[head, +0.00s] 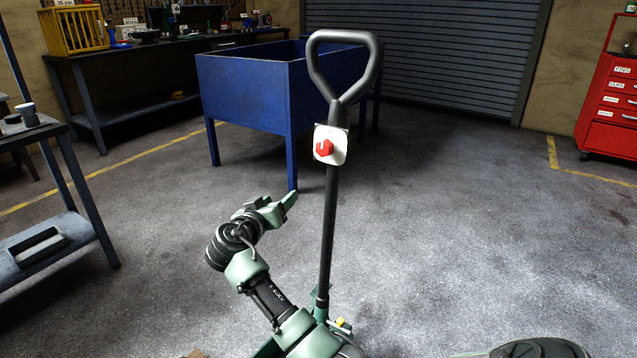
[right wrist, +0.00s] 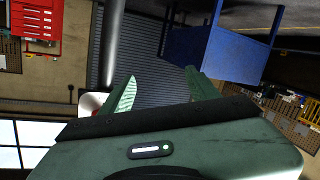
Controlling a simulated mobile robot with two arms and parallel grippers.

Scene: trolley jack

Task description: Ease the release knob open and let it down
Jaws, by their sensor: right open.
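The trolley jack's black handle (head: 327,230) stands nearly upright with a loop grip (head: 372,68) on top. A white plate (head: 340,146) on the shaft carries the red release knob (head: 323,148). My right gripper (head: 284,203) is open and empty, left of the shaft and lower in the picture than the knob. In the right wrist view its fingers (right wrist: 161,76) are spread; the shaft (right wrist: 113,45) and part of the white plate (right wrist: 92,102) lie beyond the left finger, with the knob mostly hidden. The jack's green body (head: 321,308) is mostly hidden by my arm. My left gripper is not in view.
A blue open-topped bin (head: 243,95) on legs stands behind the handle. A grey trolley (head: 68,245) is at left, a workbench (head: 110,115) at the back left, a red drawer cabinet (head: 608,110) at far right. The floor (head: 480,220) right of the handle is clear.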

